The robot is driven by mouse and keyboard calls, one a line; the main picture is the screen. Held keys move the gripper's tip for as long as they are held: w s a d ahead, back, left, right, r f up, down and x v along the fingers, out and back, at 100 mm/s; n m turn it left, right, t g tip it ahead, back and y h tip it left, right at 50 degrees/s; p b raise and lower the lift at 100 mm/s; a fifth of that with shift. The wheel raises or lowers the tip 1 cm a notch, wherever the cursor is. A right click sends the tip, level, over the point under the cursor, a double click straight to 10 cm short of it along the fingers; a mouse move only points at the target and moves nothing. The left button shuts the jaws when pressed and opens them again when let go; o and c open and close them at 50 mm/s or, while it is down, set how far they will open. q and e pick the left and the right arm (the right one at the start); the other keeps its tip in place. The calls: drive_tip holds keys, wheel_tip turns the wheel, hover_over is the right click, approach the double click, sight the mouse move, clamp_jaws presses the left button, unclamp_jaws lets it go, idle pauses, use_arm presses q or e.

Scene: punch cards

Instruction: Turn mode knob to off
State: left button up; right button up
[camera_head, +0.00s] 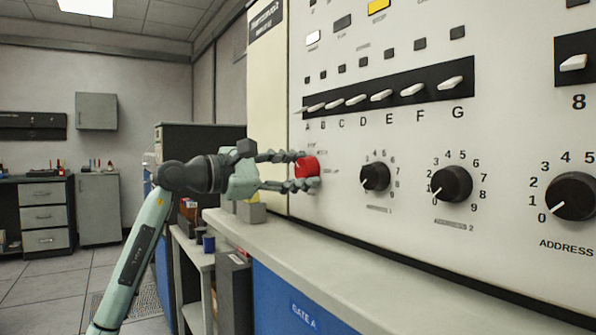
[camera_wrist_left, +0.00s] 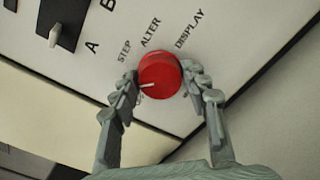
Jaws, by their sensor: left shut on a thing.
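The mode knob is a round red knob (camera_head: 307,167) on the white panel, below the lettered switches. In the left wrist view the red knob (camera_wrist_left: 160,75) shows a white pointer line aimed to the left and slightly down, toward the left finger. The labels STEP, ALTER and DISPLAY are readable around it; other lettering by the fingers is partly hidden. My left gripper (camera_head: 304,170) reaches in from the left with one finger above and one below the knob. In the left wrist view the left gripper (camera_wrist_left: 160,80) is shut on it. My right gripper is not in view.
Black dials (camera_head: 375,177) stand on the panel to the right of the red knob. A row of lettered switches (camera_head: 382,95) is above. A grey ledge (camera_head: 400,275) runs below the panel, with a small grey block (camera_head: 251,212) on it.

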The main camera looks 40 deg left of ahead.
use_arm(q)
drive_tip(key=shift+c, duration=0.8)
drive_tip(key=shift+n, duration=4.4)
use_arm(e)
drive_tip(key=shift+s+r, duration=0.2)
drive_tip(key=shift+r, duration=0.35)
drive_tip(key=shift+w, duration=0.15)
